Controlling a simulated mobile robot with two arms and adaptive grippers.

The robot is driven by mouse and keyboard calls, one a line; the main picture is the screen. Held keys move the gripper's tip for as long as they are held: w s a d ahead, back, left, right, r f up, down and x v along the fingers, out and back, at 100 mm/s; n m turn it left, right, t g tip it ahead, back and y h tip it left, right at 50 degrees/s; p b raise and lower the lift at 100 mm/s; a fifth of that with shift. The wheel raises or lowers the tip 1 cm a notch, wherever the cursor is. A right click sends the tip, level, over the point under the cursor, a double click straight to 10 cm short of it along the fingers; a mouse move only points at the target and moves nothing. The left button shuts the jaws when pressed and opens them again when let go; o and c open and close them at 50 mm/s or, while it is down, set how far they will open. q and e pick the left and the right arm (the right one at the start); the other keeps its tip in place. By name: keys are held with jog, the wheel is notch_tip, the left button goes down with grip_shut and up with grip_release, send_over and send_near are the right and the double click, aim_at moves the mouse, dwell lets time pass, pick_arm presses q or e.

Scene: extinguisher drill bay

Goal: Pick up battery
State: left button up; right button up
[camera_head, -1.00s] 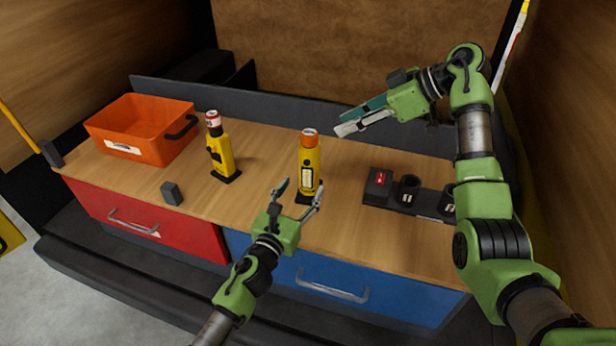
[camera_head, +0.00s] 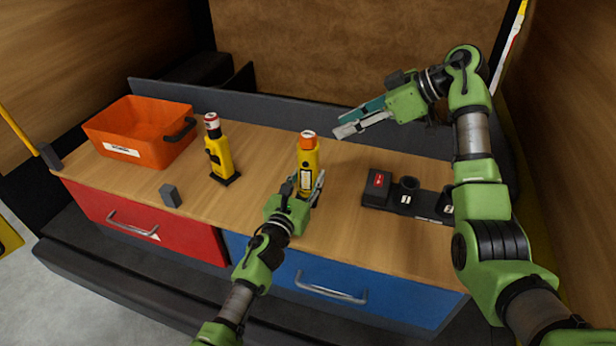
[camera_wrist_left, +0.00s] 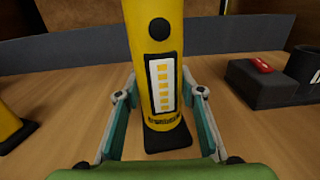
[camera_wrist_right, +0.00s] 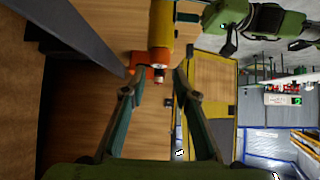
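No part is clearly marked as a battery. A yellow cylinder with an orange top (camera_head: 308,150) stands upright on the wooden counter. It also shows in the left wrist view (camera_wrist_left: 155,30), with a white label and a black base. My left gripper (camera_head: 304,184) is open around its lower part, one finger each side, with small gaps in the left wrist view. My right gripper (camera_head: 348,122) is open and empty above the counter, right of the cylinder. A small dark block (camera_head: 171,195) stands near the front edge, left of the cylinder.
A black dock (camera_head: 410,203) with a red-labelled block sits at right. A second yellow device with a red-and-white top (camera_head: 218,155) stands left. An orange bin (camera_head: 140,130) is at far left. Red (camera_head: 150,225) and blue (camera_head: 330,275) drawers lie below the counter edge.

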jog(key=o, duration=0.6)
notch_tip(320, 180, up, 9)
jog(key=n+t+y, duration=0.3)
jog(key=n+y, duration=0.2)
jog(key=y, duration=0.2)
send_over(313, 141)
jog(key=s+d, duration=0.3)
notch_tip(313, 141, up, 6)
jog(key=s+t+y, duration=0.3)
jog(key=t, duration=0.2)
notch_tip(313, 141, down, 20)
jog(key=s+d+m+t+h, duration=0.2)
jog(key=m+t+h, duration=0.2)
jog(key=m+h, duration=0.75)
jog(key=shift+m+y, duration=0.65)
jog(key=shift+y, duration=0.1)
jog(key=x, duration=1.1)
jog(key=shift+w+a+f, duration=0.1)
jog(key=shift+w+f, duration=0.1)
jog(key=shift+f, duration=0.15)
